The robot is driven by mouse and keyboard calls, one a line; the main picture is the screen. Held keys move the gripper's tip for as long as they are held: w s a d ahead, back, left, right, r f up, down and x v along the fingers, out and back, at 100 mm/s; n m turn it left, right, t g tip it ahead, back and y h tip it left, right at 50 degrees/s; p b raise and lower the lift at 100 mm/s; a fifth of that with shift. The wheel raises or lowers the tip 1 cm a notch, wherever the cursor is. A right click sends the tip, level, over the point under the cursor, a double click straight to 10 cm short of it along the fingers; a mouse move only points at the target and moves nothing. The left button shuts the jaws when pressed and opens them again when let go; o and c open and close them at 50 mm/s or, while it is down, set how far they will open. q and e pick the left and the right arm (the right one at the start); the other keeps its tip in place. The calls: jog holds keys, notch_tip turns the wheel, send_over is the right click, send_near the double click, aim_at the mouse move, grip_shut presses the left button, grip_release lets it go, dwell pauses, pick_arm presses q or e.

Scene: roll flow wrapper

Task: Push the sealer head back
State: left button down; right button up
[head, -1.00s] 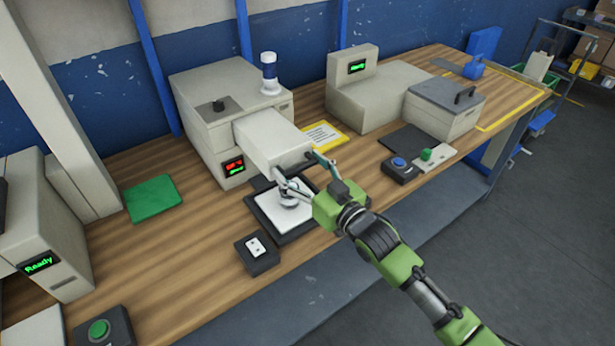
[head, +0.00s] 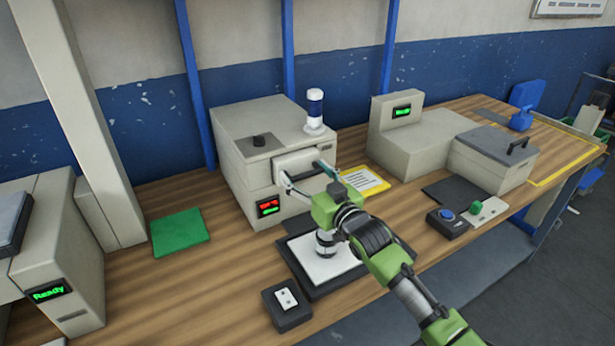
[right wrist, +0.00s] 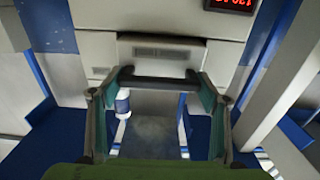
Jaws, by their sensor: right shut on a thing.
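The sealer head (head: 296,161) is a pale block with a dark bar handle, in the front of a beige machine (head: 255,135). Only a short part of it stands out from the front. My right gripper (head: 306,176) is at the handle, one finger at each end, shut on it. In the right wrist view the dark handle (right wrist: 158,80) spans between the two fingers, in front of the pale sealer head face (right wrist: 160,48). My left gripper is not in view.
A black-framed white plate (head: 318,262) lies under my right arm. A black switch box (head: 287,307) is in front, a green pad (head: 180,232) to the left. A yellow-framed card (head: 364,180) and another beige machine (head: 425,138) stand to the right.

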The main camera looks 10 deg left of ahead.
jog(key=shift+r, duration=0.2)
jog(key=o, duration=1.6)
jog(key=shift+w, duration=0.1)
jog(key=shift+w+a+f, duration=0.15)
jog(key=shift+a+f, duration=0.05)
jog(key=v, duration=1.2)
